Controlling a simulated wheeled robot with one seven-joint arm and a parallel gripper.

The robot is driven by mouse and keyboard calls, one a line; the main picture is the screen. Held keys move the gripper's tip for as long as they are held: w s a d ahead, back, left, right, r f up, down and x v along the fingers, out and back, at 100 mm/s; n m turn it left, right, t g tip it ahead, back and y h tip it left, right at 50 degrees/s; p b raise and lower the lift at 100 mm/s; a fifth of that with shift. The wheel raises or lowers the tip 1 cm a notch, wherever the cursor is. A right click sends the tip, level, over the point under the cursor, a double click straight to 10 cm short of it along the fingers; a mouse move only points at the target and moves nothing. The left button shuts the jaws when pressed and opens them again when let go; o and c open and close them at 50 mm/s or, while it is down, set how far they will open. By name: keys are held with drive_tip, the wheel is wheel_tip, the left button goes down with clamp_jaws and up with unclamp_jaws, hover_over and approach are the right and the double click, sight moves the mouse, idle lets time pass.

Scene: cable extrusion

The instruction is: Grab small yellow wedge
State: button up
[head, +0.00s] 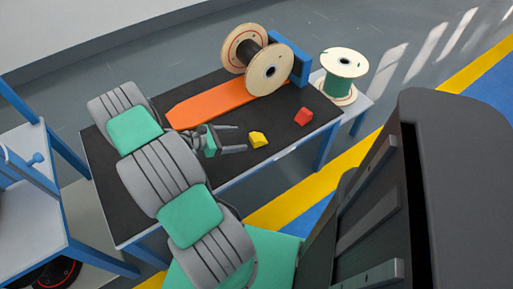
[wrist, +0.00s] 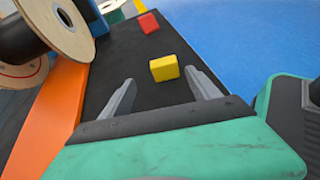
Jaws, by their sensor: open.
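The small yellow wedge (head: 258,139) lies on the black table top (head: 112,200), near its front edge. In the wrist view the yellow wedge (wrist: 164,68) sits ahead of my gripper, slightly beyond the fingertips and closer to the right finger. My gripper (head: 241,138) is open and empty, with its fingers pointing toward the wedge from the left in the head view. The two fingers (wrist: 160,80) are spread wide in the wrist view. I cannot tell the exact height of the fingers above the table.
A red block (head: 303,116) lies beyond the wedge. An orange ramp (head: 212,103) leads to a wooden cable spool (head: 268,72) at the back of the table. A green spool (head: 340,80) stands on a side surface to the right. The table's front edge is close to the wedge.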

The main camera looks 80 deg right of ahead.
sight(251, 138)
drive_tip(key=x, duration=0.5)
drive_tip(key=b+x, duration=0.1)
drive_tip(key=x, duration=0.2)
drive_tip(key=shift+s+r, duration=0.15)
drive_tip(key=shift+s, duration=0.55)
drive_tip(key=shift+c, duration=0.4)
drive_tip(key=shift+a, duration=0.1)
drive_tip(key=c, duration=1.4)
